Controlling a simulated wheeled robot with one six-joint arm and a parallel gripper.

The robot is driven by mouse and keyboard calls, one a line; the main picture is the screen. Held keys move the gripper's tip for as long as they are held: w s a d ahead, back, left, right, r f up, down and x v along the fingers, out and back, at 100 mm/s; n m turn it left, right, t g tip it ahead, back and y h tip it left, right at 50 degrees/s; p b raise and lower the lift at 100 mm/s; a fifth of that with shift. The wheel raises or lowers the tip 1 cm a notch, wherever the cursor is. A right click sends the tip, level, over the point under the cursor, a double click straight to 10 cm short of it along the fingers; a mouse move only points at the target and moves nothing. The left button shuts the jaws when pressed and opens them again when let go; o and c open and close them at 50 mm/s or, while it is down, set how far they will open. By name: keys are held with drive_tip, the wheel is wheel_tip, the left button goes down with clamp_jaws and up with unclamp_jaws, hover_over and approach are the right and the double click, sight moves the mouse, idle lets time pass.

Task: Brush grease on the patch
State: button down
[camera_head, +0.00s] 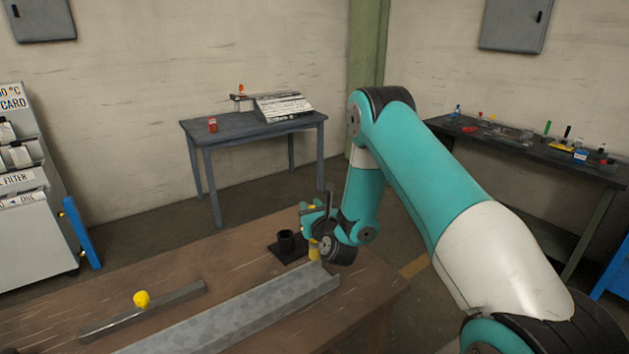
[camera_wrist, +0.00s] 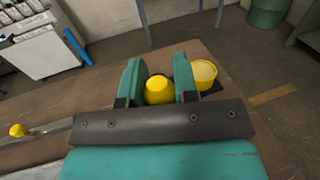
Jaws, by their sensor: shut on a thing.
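My gripper (camera_head: 318,218) is above the far end of the brown workbench. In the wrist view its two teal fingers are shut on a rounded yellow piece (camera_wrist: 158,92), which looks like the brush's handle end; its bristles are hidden. A yellow pot (camera_wrist: 203,72) with a paler yellow top, likely the grease, stands just right of the fingers in the wrist view. In the head view a yellow part (camera_head: 313,250) shows below my gripper; I cannot tell whether it is pot or brush. I cannot make out the patch.
A black cup (camera_head: 286,241) on a square base stands left of my gripper. A long grey metal channel (camera_head: 250,308) and a narrow bar (camera_head: 180,300) with a yellow knob (camera_head: 141,299) lie on the workbench (camera_head: 225,262). Two side tables stand behind, well apart.

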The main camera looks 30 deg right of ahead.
drive_tip(key=shift+m+h, duration=0.5)
drive_tip(key=f, duration=0.1)
drive_tip(key=d+f+b, duration=0.2)
drive_tip(key=f, duration=0.1)
drive_tip(key=shift+w, duration=0.1)
